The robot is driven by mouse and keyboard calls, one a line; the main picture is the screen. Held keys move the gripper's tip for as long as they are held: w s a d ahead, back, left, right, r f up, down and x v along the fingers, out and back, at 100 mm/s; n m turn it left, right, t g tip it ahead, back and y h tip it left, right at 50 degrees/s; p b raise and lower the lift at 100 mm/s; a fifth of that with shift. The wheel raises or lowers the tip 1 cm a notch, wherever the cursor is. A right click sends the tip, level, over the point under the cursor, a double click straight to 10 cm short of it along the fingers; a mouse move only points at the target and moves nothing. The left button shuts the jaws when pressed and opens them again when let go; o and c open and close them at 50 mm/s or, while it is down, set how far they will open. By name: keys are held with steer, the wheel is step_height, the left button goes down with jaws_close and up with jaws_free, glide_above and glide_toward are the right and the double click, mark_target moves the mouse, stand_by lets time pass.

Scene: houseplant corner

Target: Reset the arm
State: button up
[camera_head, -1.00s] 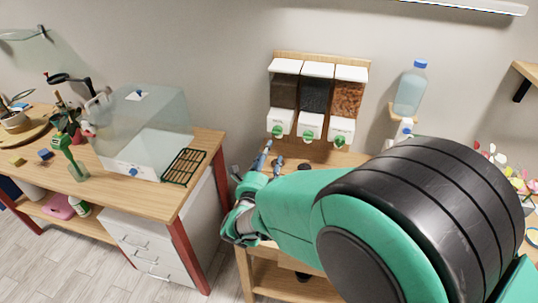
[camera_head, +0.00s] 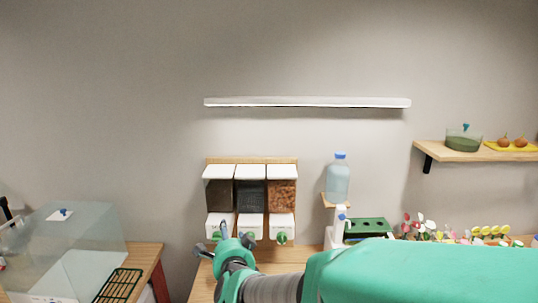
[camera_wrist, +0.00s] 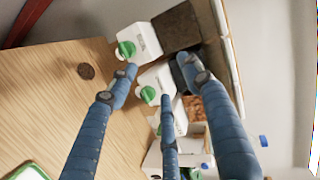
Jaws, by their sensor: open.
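My gripper (camera_head: 222,240) is in front of the lower part of the wall dispensers in the head view. In the wrist view my gripper (camera_wrist: 158,80) shows blue jointed fingers spread apart, with nothing held between them. The fingers point toward the white dispenser spouts with green knobs; whether any finger touches them cannot be told. My green arm stretches in from the lower right of the head view and hides part of the bench.
Three dispensers (camera_head: 251,195) hang on a wooden board. A blue-capped bottle (camera_head: 338,180) and a green tray (camera_head: 367,227) are right of them. A clear box (camera_head: 70,245) and a dark rack (camera_head: 119,286) stand left. A wall shelf (camera_head: 470,153) is at right. The wooden bench top (camera_wrist: 70,95) has bare room.

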steer(key=s+d+r+n+g, duration=0.2)
steer(key=s+d+r+n, duration=0.15)
steer(key=s+d, duration=0.3)
steer(key=s+d+r+n+g, duration=0.25)
steer(key=s+d+n, duration=0.2)
steer(key=d, duration=0.35)
steer(key=s+d+f+n+g+h, duration=0.1)
steer(key=s+d+n+g, duration=0.1)
steer(key=s+d, duration=0.7)
steer(key=s+d+f+n+g+h, duration=0.1)
steer(key=s+d+n+g+h, duration=0.1)
steer(key=s+d, duration=0.7)
steer(key=s, duration=0.6)
steer(key=shift+s+d+f+g, duration=0.25)
steer(key=shift+s+d+g, duration=0.05)
steer(key=shift+g, duration=0.05)
steer(key=shift+w, duration=0.1)
stand_by(0.4)
